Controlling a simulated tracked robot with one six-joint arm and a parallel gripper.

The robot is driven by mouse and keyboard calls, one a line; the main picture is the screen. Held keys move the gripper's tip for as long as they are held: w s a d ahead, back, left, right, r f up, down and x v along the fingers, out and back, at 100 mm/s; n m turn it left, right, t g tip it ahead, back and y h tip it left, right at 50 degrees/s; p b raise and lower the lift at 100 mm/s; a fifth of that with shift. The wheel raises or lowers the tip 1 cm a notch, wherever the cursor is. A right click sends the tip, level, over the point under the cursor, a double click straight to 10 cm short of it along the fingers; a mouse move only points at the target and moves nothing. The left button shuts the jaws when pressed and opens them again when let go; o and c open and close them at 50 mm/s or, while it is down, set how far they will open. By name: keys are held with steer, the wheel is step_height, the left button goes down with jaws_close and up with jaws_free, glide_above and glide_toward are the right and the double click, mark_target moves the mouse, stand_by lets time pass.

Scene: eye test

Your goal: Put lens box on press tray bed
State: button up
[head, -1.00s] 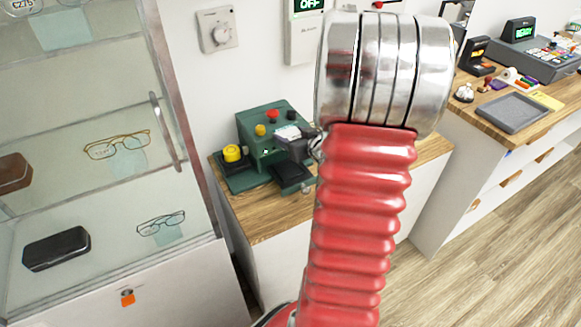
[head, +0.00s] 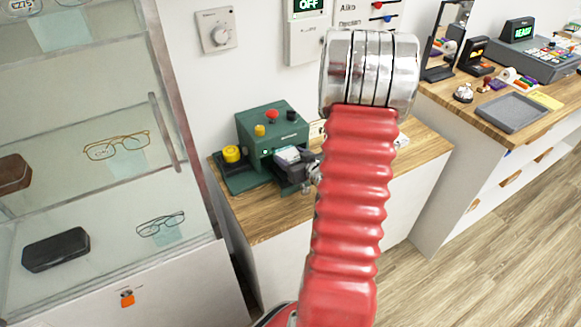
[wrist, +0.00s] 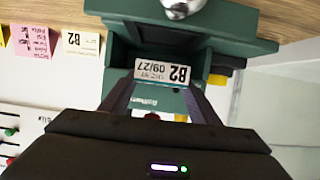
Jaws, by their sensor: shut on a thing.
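The lens box (wrist: 162,73) is a small pale box with a white label reading B2 09/27. My gripper (wrist: 160,88) is shut on it, one dark finger on each side. In the head view the box (head: 288,155) and my dark gripper (head: 302,167) are at the front of the green press (head: 272,128). The press tray bed (wrist: 158,40) is a dark recess in a green frame, just beyond the box in the wrist view. In the head view my gripper mostly hides the bed. I cannot tell whether the box touches it.
The press has a yellow knob (head: 232,153) at its left and stands on a wooden counter (head: 268,222). A glass cabinet with spectacles (head: 117,146) is at the left. A second counter at the right holds a grey tray (head: 512,112). Paper notes (wrist: 40,40) show in the wrist view.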

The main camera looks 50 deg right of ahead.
steer(key=shift+f, duration=2.15)
steer(key=shift+f, duration=0.1)
steer(key=o, duration=1)
steer(key=shift+o, duration=0.2)
steer(key=shift+s+a+r, duration=0.1)
steer(key=shift+s+r, duration=0.2)
steer(key=shift+s, duration=0.15)
steer(key=v, duration=1.1)
